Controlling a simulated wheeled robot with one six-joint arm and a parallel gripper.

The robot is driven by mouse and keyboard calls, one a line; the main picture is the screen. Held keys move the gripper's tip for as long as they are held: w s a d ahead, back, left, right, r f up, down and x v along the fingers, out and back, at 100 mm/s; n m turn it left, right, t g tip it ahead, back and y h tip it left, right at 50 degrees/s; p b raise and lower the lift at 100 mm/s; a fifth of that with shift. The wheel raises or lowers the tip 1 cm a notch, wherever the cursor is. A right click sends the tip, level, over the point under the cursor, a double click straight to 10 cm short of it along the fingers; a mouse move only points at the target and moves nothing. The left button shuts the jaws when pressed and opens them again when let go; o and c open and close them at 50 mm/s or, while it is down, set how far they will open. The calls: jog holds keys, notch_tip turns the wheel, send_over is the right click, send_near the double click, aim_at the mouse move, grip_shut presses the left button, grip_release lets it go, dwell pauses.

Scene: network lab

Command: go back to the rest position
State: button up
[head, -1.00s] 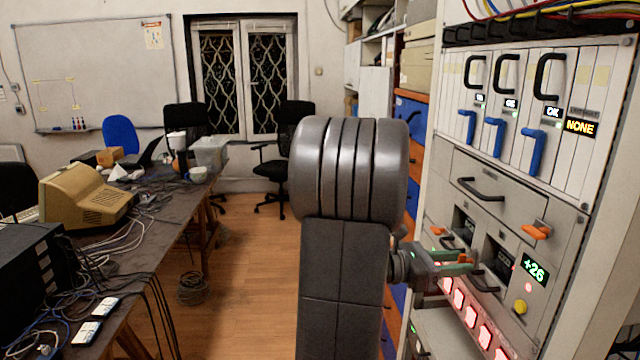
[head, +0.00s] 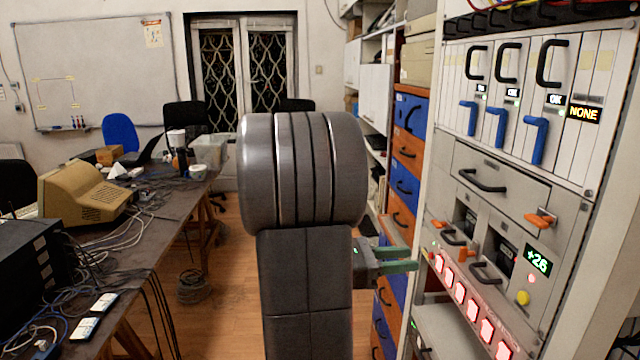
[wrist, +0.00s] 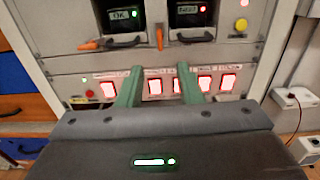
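My gripper (head: 398,260) has two green fingers and shows to the right of my grey arm in the head view, left of the equipment rack (head: 462,225). In the wrist view my gripper (wrist: 160,88) points at the rack's lower panel, with its fingers well apart and nothing between them but the lit red-white buttons (wrist: 155,86) behind. The fingers appear clear of the panel. My wrist is partly hidden by my arm in the head view.
The rack carries blue levers (head: 500,127), black handles, an orange latch (head: 540,218) and a yellow button (head: 522,297). A cluttered table (head: 150,235) with an old monitor (head: 85,190) stands at left. Wooden floor (head: 222,290) lies open between. Blue and orange drawers (head: 405,180) stand behind.

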aim_at(459, 256)
jog(key=d, duration=0.3)
jog(key=d+p, duration=0.1)
jog(key=d, duration=0.3)
jog(key=d+p, duration=0.1)
jog(key=d, duration=0.3)
jog(key=shift+w+r, duration=0.1)
jog(key=shift+w, duration=0.3)
jog(key=shift+d+f+b, duration=0.25)
jog(key=shift+d+b, duration=0.1)
jog(key=shift+b, duration=0.1)
jog(key=shift+a+m+b, duration=0.15)
jog(key=shift+m+b, duration=0.85)
jog(key=shift+m, duration=0.2)
jog(key=m+b, duration=0.3)
jog(key=m, duration=0.1)
jog(key=m+b, duration=0.2)
jog(key=m, duration=0.1)
jog(key=shift+m, duration=0.4)
jog(key=shift+r+m+b, duration=0.2)
jog(key=shift+m+b, duration=0.15)
jog(key=shift+m, duration=1.25)
